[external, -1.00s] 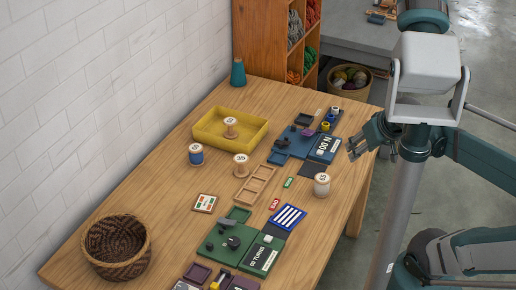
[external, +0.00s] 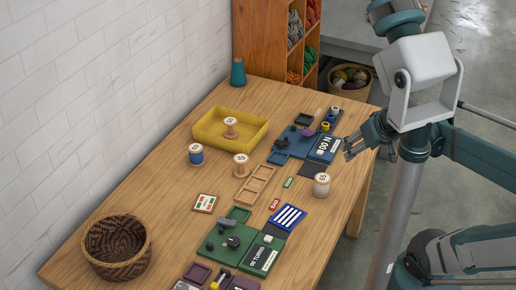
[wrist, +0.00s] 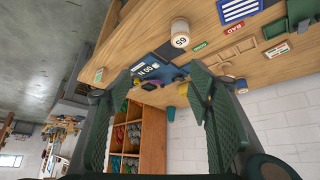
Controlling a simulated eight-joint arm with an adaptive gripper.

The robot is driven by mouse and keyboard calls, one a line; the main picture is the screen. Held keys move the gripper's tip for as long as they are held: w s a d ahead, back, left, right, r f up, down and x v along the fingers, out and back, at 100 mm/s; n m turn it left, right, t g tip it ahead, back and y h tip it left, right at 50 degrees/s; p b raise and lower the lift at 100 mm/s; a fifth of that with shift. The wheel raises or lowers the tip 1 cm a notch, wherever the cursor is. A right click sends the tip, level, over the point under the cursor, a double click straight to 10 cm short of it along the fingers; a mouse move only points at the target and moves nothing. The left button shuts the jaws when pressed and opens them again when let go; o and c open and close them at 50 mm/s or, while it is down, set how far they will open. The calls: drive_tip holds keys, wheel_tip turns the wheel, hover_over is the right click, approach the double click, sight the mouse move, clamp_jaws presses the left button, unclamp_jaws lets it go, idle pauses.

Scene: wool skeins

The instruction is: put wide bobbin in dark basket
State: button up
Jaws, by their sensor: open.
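The dark woven basket (external: 92,262) stands at the table's near left and looks empty. A pale bobbin with a broad foot (external: 241,165) stands mid-table. A paler, stout bobbin (external: 321,186) stands near the right edge and also shows in the wrist view (wrist: 180,32). A blue-wound bobbin (external: 196,155) stands at the left, and another pale one (external: 230,127) is in the yellow tray. I cannot be sure which is the wide one. My gripper (external: 347,150) is open and empty, off the table's right edge, apart from every bobbin. Its fingers (wrist: 160,76) are spread in the wrist view.
The yellow tray (external: 205,140) sits at the far left of the table. Blue and green boards (external: 216,240) with small parts lie along the right side. A wooden divided tray (external: 258,185) lies mid-table. Bare table surrounds the basket.

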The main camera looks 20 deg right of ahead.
drive_tip(key=w+a+f+t+h+b, duration=0.1)
drive_tip(key=w+a+f+b, duration=0.2)
drive_tip(key=w, duration=0.8)
drive_tip(key=t+y+b, duration=0.1)
drive_tip(key=t+b, duration=0.1)
drive_tip(key=t, duration=0.4)
approach(242, 159)
drive_tip(key=w, duration=0.2)
drive_tip(key=w+d, duration=0.1)
drive_tip(key=shift+f, duration=0.4)
drive_tip(key=shift+s+a+f, duration=0.15)
drive_tip(key=shift+a+f, duration=0.1)
drive_tip(key=shift+a, duration=0.2)
drive_tip(key=shift+x, duration=1.3)
